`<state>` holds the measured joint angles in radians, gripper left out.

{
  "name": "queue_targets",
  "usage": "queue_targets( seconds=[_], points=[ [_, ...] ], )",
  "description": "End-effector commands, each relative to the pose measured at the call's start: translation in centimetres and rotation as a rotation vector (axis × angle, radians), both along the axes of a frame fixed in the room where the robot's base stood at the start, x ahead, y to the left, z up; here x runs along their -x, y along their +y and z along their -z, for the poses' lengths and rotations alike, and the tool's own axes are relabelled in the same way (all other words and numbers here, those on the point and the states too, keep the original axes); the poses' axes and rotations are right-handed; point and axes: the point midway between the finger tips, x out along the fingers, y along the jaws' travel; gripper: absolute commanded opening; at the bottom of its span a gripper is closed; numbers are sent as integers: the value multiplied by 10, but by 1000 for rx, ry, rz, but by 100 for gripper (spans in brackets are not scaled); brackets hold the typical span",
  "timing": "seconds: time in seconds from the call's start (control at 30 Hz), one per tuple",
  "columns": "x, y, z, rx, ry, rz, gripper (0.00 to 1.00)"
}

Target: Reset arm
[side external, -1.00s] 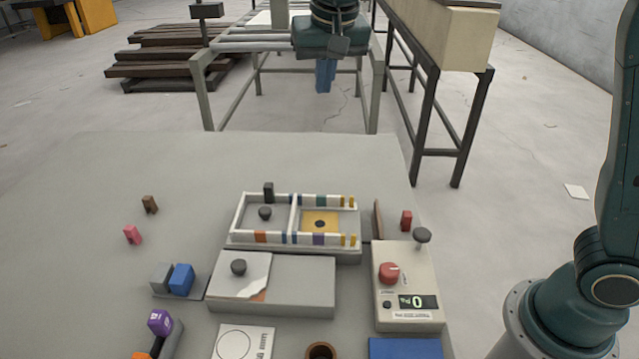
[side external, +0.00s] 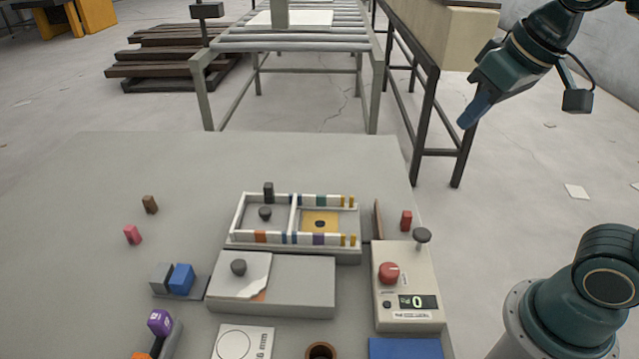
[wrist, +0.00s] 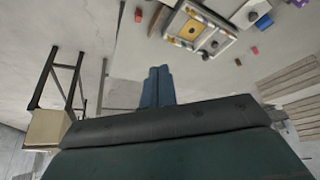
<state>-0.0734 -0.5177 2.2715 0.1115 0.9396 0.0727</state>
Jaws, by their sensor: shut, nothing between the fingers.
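My gripper (side external: 469,116) is at the upper right of the side view, raised and off to the right of the table's far edge. Its blue fingers are together, pointing down and left, with nothing between them. In the wrist view the fingers (wrist: 157,70) also show closed side by side. My gripper touches nothing and is well apart from the items on the grey table (side external: 110,290).
The table holds a white-framed two-bay tray (side external: 296,195), a grey block with a knob (side external: 305,285), a control box reading 0 (side external: 405,260), and several small coloured blocks. A roller conveyor (side external: 300,47) and a dark-legged bench (side external: 436,90) stand behind.

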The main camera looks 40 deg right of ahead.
Motion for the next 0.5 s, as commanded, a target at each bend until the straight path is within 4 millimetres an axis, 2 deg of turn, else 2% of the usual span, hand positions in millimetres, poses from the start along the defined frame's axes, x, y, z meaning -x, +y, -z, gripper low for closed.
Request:
queue_targets(
  seconds=[0.03,0.2,0.33,0.5],
  points=[
    [13,-1,5,2,-10,-13,0],
    [44,0,24,9,-28,-62,0],
    [58,1,34,12,-38,-88,0],
    [65,2,40,14,-42,-102,0]
  ],
)
